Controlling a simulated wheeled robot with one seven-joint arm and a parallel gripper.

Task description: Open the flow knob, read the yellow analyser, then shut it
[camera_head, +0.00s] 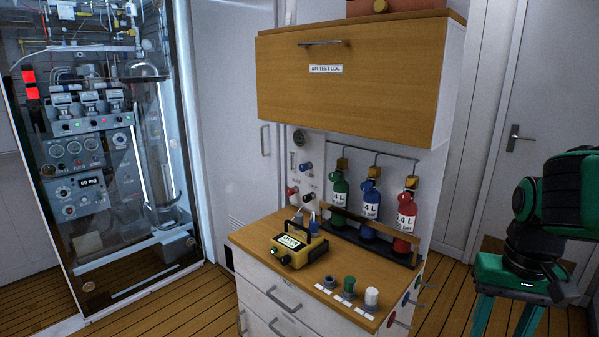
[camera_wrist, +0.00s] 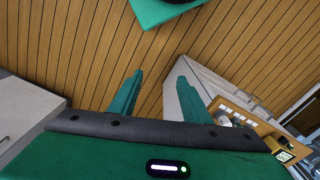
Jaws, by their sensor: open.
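The yellow analyser (camera_head: 298,245) with a black handle and a lit pale screen sits on the wooden counter (camera_head: 258,238); its screen text is too small to read. It also shows at the lower right of the wrist view (camera_wrist: 284,157). On the white panel behind it are a round gauge (camera_head: 299,138), a blue knob (camera_head: 306,167) and a red knob (camera_head: 292,191); I cannot tell which is the flow knob. My gripper (camera_wrist: 158,88) is open and empty, its green fingers apart above the floor, away from the counter. In the head view my arm (camera_head: 545,215) stands at the right.
Green (camera_head: 340,198), blue (camera_head: 370,205) and red (camera_head: 406,222) bottles stand in a rack at the counter's back. Several small caps line its front edge. A wooden cabinet (camera_head: 360,85) overhangs it. A glass-fronted equipment cabinet (camera_head: 110,160) stands left. Floor between counter and arm is clear.

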